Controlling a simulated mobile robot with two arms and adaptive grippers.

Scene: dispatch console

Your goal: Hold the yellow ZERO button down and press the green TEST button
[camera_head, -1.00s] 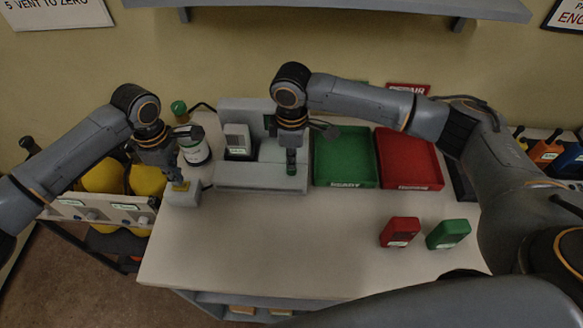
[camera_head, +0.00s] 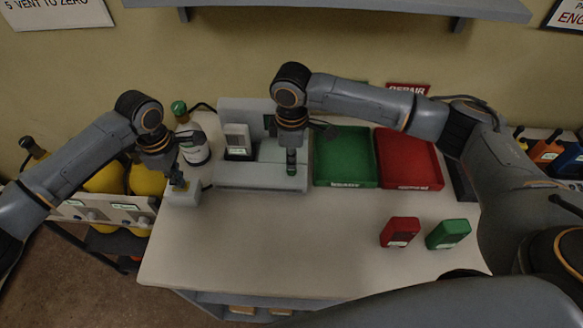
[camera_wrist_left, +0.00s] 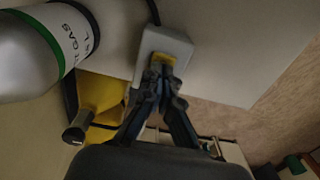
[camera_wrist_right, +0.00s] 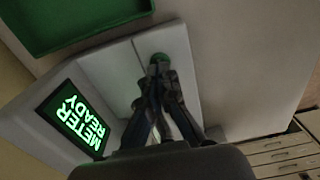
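The yellow ZERO button (camera_wrist_left: 163,58) sits on a small pale grey box (camera_head: 184,198) at the table's left edge. My left gripper (camera_wrist_left: 161,74) is shut and empty, pointing down with its fingertips at the button and partly covering it. I cannot tell how far the button is pressed. The green TEST button (camera_wrist_right: 160,58) is on the front ledge of the grey console (camera_head: 250,178). My right gripper (camera_wrist_right: 159,72) is shut and empty, its fingertips right over the green button. I cannot tell whether they touch it. The console's screen (camera_wrist_right: 73,119) reads METER READY in green.
A grey meter (camera_head: 237,138) stands in the console. A gas bottle (camera_head: 194,146) stands close behind my left gripper. A green tray (camera_head: 345,184) and a red tray (camera_head: 408,187) lie right of the console. Red (camera_head: 400,232) and green (camera_head: 448,234) meters stand at front right. The front middle is clear.

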